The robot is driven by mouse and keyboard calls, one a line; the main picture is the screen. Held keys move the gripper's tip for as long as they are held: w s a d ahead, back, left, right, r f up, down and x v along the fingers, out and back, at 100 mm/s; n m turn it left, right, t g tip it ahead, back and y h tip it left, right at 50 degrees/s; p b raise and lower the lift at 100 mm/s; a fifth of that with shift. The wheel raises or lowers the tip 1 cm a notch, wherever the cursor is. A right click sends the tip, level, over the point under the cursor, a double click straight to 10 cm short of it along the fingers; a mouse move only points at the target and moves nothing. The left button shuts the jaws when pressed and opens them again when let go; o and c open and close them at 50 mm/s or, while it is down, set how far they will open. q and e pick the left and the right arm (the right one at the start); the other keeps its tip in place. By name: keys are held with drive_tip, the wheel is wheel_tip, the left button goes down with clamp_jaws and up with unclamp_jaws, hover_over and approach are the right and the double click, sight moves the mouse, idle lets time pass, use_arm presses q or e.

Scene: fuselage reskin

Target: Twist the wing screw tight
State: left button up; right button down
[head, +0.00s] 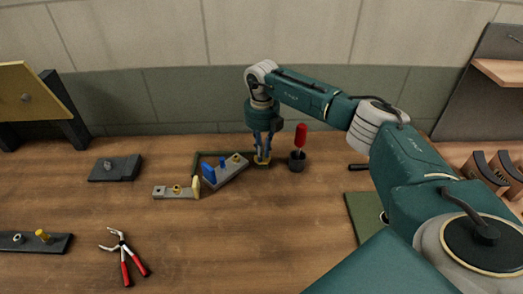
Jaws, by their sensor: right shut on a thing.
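My right gripper (263,158) points down at the right end of a dark green frame (197,160) on the wooden bench. Its blue fingers are shut on a small gold piece, which looks like the wing screw; the fingers hide most of it. A grey block (232,173) with a blue part (208,173) and a gold knob (236,157) lies at an angle across the frame, left of the gripper. A grey bar (162,192) with a gold piece lies at the frame's left front. My left gripper is out of view.
A red-handled tool (300,136) stands in a dark cup (297,165) close right of the gripper. Red-handled pliers (124,255) lie in front left. A dark plate (115,168) and a dark tray (60,243) are at left. A green mat (362,212) lies right; the front middle is clear.

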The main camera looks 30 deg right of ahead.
drive_tip(key=shift+w+d+r+m, duration=0.15)
drive_tip(key=shift+d+r+m, duration=0.05)
drive_tip(key=shift+m, duration=0.9)
drive_tip(key=shift+f, duration=0.1)
drive_tip(key=c, duration=1.9)
unclamp_jaws()
drive_tip(key=shift+o, duration=0.7)
drive_tip(key=shift+s, duration=0.2)
drive_tip(key=shift+r, duration=0.2)
wheel_tip(320, 180, up, 12)
drive_tip(key=shift+f, duration=0.2)
